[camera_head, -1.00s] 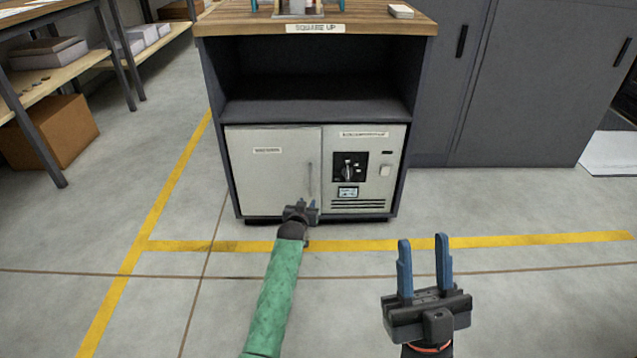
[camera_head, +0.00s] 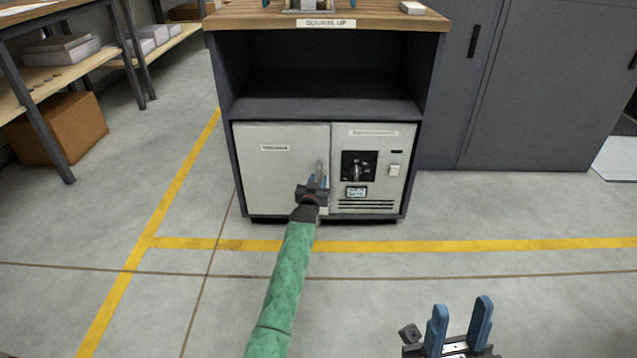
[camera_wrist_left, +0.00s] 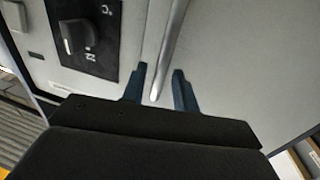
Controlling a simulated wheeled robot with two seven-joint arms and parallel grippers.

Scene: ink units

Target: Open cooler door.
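The cooler door (camera_head: 275,170) is a pale grey panel at the lower left of the dark cabinet. It looks shut, flush with the control panel beside it. A slim vertical metal handle (camera_wrist_left: 171,45) runs near its right edge. My left gripper (camera_head: 318,180) is at the lower part of the handle. In the left wrist view its two blue fingers (camera_wrist_left: 160,84) are apart, with the handle's lower end between them and a gap on each side. My right gripper (camera_head: 460,322) is open and empty over the floor at the lower right.
The control panel (camera_head: 371,135) with a black rotary knob (camera_head: 358,167) and small display is right of the door. An open shelf (camera_head: 320,108) lies above. A storage rack with a cardboard box (camera_head: 62,128) stands left. The floor before the cabinet is clear.

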